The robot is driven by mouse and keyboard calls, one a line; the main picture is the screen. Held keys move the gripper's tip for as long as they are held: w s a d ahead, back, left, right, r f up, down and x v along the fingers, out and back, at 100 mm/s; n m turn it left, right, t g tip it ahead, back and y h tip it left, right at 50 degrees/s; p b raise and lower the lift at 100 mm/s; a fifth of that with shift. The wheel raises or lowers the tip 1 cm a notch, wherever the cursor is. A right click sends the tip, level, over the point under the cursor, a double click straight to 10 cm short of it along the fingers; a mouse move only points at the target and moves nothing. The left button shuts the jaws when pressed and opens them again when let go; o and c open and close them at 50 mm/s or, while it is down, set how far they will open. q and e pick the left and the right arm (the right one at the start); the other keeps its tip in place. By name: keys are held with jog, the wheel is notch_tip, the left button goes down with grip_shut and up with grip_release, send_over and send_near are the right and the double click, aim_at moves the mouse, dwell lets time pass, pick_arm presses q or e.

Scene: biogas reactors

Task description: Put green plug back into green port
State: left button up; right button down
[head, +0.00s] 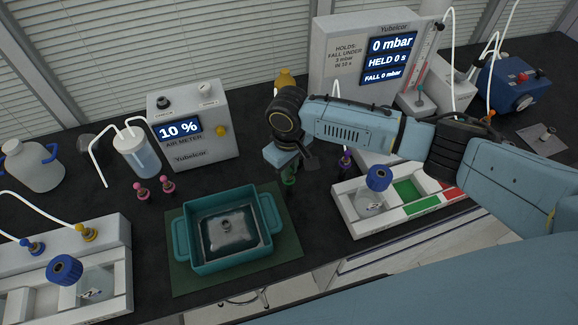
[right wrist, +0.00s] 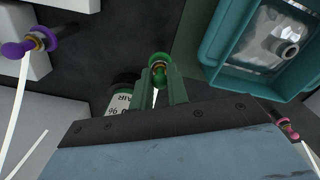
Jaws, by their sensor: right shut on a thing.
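My right gripper (head: 290,166) reaches in from the right above the dark bench, pointing down between the teal tray and the right-hand reactor unit. It is shut on the green plug (head: 289,177), which shows small below it. In the right wrist view the green plug (right wrist: 159,62) sits at the tips of the two fingers (right wrist: 159,78), and a bit of white tube shows between them. I cannot make out a green port in either view; my right arm covers part of the right-hand unit. My left gripper is not in view.
A teal tray (head: 186,258) holding a clear bag stands on a green mat (head: 290,240), left of my gripper. A purple plug (head: 345,160) is to the right, near the right-hand unit (head: 352,219). Pink plugs (head: 142,192) stand left. The air meter (head: 217,105) stands behind.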

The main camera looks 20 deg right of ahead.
jog(key=c, duration=1.3)
grip_release()
notch_tip(320, 180, up, 14)
jog(key=shift+f, duration=0.25)
jog(key=shift+s+a+f, duration=0.1)
